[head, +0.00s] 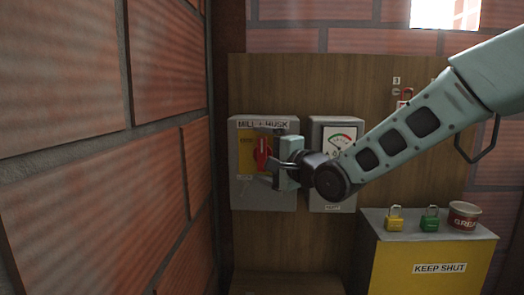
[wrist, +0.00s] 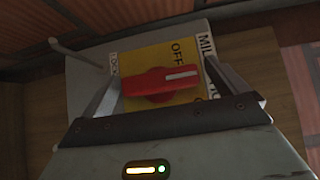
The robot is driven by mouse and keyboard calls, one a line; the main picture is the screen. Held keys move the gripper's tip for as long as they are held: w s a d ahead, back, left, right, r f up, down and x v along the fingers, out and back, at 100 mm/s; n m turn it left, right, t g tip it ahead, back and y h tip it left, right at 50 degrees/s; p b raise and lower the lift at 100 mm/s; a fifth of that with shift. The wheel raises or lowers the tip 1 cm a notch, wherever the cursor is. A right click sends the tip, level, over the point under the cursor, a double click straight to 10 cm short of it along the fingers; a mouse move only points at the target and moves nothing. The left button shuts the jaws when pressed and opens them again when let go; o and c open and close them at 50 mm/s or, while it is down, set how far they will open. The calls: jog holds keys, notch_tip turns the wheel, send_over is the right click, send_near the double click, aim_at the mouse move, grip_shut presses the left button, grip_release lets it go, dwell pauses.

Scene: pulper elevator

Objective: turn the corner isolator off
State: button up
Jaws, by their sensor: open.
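The corner isolator is a grey box (head: 275,197) labelled "MILL + HUSK", on the wooden board beside the left brick wall. It has a yellow plate (head: 246,154) and a red rotary handle (head: 262,152), which looks upright in the head view. In the wrist view the red handle (wrist: 150,86) lies across the picture, its white line at the right end, towards the "MILL" label. "OFF" is printed just above it there. My gripper (head: 270,153) is open in front of the handle. In the wrist view its fingers (wrist: 162,78) stand at the handle's two ends; contact is unclear.
A dial meter box (head: 338,138) stands right of the isolator, partly behind my arm. A yellow "KEEP SHUT" cabinet (head: 425,268) at lower right carries a yellow padlock (head: 394,221), a green padlock (head: 430,222) and a tub (head: 464,216). The brick wall (head: 90,190) is close on the left.

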jog(key=shift+w+a, duration=0.2)
jog(key=c, duration=1)
